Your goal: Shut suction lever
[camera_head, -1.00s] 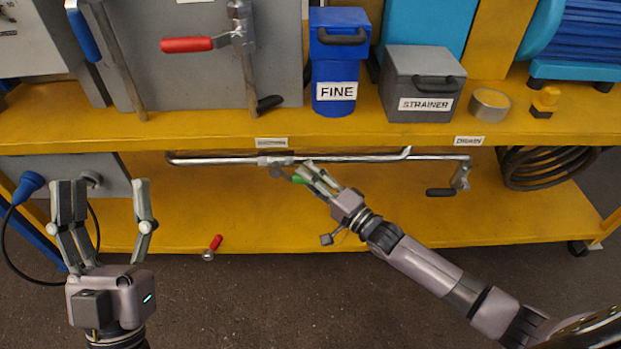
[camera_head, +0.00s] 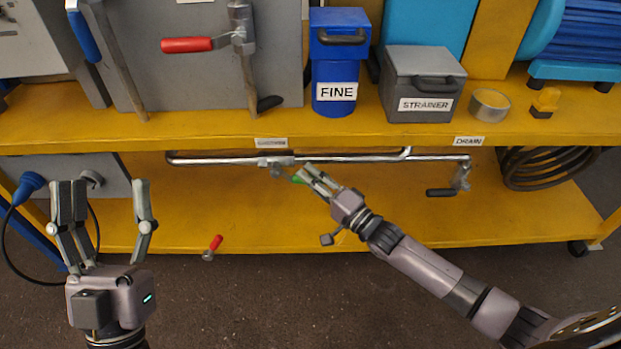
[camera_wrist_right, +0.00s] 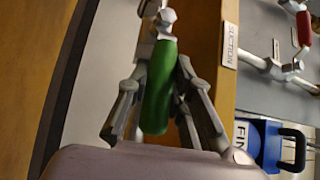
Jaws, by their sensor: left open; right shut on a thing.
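The suction lever has a green handle (camera_wrist_right: 160,85) on a metal valve (camera_head: 277,163) set in the pipe under the yellow shelf. The SUCTION label (camera_wrist_right: 231,45) is beside it in the right wrist view; it also shows on the shelf edge in the head view (camera_head: 271,143). My right gripper (camera_head: 306,178) is shut on the green handle, with fingers on both sides of it in the right wrist view (camera_wrist_right: 165,110). Most of the handle is hidden by the fingers in the head view. My left gripper (camera_head: 105,190) is open and empty at the left, in front of the lower shelf.
A chrome pipe (camera_head: 215,160) runs below the shelf edge to the DRAIN valve with a black lever (camera_head: 440,192). A red-handled piece (camera_head: 215,243) lies near the lower shelf's front edge. A blue FINE container (camera_head: 335,95) and grey STRAINER box (camera_head: 425,85) stand above.

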